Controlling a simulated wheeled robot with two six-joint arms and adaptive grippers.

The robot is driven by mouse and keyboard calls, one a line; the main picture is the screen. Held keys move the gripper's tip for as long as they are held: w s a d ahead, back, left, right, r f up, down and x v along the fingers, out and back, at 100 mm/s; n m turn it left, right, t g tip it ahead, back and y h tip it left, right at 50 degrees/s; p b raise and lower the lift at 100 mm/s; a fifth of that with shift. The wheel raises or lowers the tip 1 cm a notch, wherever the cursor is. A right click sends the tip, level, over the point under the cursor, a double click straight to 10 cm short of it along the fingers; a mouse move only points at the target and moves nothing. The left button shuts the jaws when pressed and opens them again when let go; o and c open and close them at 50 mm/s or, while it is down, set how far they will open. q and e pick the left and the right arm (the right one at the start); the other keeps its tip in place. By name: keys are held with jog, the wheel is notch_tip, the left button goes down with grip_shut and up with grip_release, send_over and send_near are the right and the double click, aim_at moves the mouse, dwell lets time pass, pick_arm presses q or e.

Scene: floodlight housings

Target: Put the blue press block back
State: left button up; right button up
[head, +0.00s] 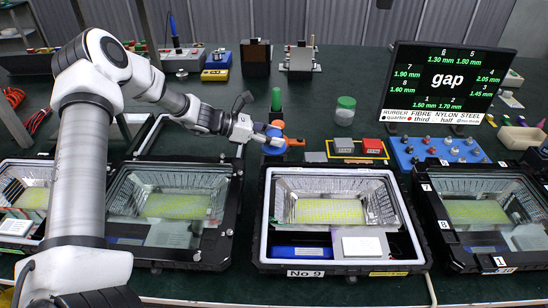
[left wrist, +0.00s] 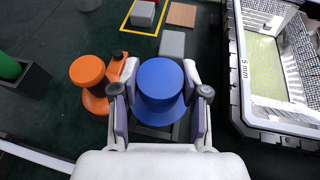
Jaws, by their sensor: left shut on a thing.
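The blue press block (left wrist: 160,86) is a round-topped blue piece with a wider lower part. It sits between the two fingers of my left gripper (left wrist: 159,98), which is shut on it. In the head view my left gripper (head: 266,136) is behind the middle housing, and the blue block (head: 273,150) shows only in part there. I cannot tell whether its underside touches the table. A similar orange block (left wrist: 88,72) stands just beside the gripper; in the head view it (head: 292,142) is to the gripper's right. My right gripper is in neither view.
The open middle housing (head: 263,215) marked No 9 stands in front of the gripper. A yellow outline (head: 357,161) with grey and red blocks lies to the right, near a blue pegged board (head: 403,165). A green-handled tool (head: 276,99) stands behind. Other housings flank both sides.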

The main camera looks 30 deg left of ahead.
aim_at(273, 149)
pick_arm(q)
notch_tip(273, 149, down, 5)
jog(key=shift+r, duration=0.1)
jog(key=shift+b, duration=0.3)
jog(key=shift+f+b, duration=0.4)
jog(key=shift+f, duration=0.1)
jog(key=o, duration=1.3)
jog(key=shift+c, duration=0.2)
jog(key=shift+r, duration=0.1)
